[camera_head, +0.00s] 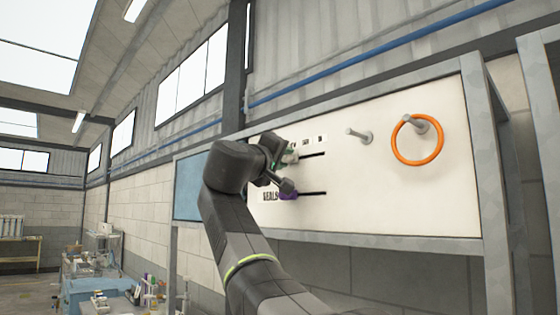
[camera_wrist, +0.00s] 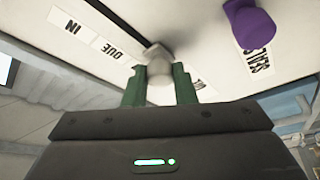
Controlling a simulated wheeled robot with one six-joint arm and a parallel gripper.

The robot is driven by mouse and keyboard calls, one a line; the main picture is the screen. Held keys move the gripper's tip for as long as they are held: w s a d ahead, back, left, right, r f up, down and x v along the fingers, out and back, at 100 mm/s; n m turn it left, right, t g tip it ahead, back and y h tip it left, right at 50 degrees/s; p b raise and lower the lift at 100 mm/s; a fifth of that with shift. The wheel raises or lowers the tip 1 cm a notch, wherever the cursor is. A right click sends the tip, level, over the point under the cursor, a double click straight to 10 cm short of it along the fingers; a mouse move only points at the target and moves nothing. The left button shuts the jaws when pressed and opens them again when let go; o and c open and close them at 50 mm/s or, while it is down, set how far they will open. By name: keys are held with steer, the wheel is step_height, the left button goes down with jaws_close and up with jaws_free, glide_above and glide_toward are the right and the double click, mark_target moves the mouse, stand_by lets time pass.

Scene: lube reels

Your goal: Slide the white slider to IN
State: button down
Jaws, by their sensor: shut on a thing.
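The white slider (camera_wrist: 157,52) is a pale knob on the white panel, seen between my green fingertips in the wrist view. My gripper (camera_wrist: 160,85) is shut on it; it also shows at the panel in the head view (camera_head: 284,158). The IN label (camera_wrist: 72,27) is at the upper left of the wrist view, with the DUE label (camera_wrist: 108,49) between it and the slider. Another label (camera_wrist: 201,86) is partly hidden by the right finger. In the head view, the upper slot (camera_head: 313,155) runs right from my gripper.
A purple slider (camera_wrist: 248,24) sits close by, beside the SEALS label (camera_wrist: 262,57); in the head view it is at the lower slot (camera_head: 312,193). Farther right, an orange ring (camera_head: 417,158) hangs on a peg, and a bare peg (camera_head: 359,135) sticks out.

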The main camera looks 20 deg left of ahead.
steer(key=s+d, duration=0.1)
steer(key=d, duration=0.1)
steer(key=s+d+b, duration=0.1)
steer(key=d, duration=0.2)
steer(key=s+d+b, duration=0.1)
steer(key=d, duration=0.2)
steer(key=shift+s, duration=0.15)
steer(key=shift+f, duration=0.1)
steer(key=c, duration=1.5)
jaws_free()
steer(key=o, duration=0.3)
steer(key=shift+s+d, duration=0.1)
steer(key=shift+d, duration=0.05)
steer(key=shift+s+f+b, duration=0.1)
steer(key=shift+s+b, duration=0.25)
steer(key=shift+b, duration=0.15)
steer(key=b+v, duration=0.3)
steer(key=v, duration=1)
steer(key=shift+b, duration=0.4)
